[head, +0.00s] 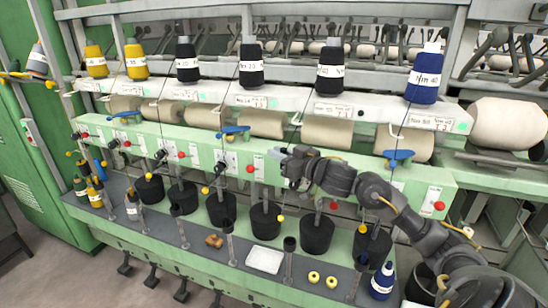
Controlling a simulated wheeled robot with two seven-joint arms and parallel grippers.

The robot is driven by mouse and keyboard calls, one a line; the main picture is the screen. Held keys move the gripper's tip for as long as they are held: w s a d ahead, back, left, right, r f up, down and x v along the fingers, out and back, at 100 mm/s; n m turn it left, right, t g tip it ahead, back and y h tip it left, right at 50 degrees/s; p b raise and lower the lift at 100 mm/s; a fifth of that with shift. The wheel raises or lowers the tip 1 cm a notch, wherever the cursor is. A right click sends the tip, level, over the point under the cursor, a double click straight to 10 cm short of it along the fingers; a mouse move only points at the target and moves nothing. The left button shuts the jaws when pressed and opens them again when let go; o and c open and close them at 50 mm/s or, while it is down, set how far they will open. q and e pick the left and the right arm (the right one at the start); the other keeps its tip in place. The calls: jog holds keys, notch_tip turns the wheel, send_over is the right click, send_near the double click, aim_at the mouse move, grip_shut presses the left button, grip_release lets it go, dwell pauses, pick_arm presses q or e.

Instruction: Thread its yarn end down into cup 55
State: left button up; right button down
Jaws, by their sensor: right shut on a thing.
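A row of black cups stands on the grey ledge, among them one below my gripper (265,222) and one to its right (317,235). I cannot read any cup number, so I cannot tell which is cup 55. My right gripper (284,168) reaches in from the right, in front of the pale green panel and above the cups. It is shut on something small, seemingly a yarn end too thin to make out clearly. Black yarn cones (250,66) and a blue cone (424,78) stand on the upper rail. My left gripper is not in view.
On the ledge lie a white tray (265,259), yellow rings (314,277) and brown pieces (214,241). A blue cone (383,281) stands at the front right. Thin posts (289,262) rise along the ledge's front. Blue levers (398,156) jut from the panel.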

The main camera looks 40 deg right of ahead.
jog(key=shift+s+a+f+p, duration=0.2)
jog(key=shift+s+a+p, duration=0.1)
jog(key=shift+s+a, duration=0.5)
jog(key=shift+s+a+f+p, duration=0.15)
jog(key=shift+s+a+p, duration=0.1)
jog(key=shift+s+a, duration=0.55)
jog(key=shift+s+d, duration=0.1)
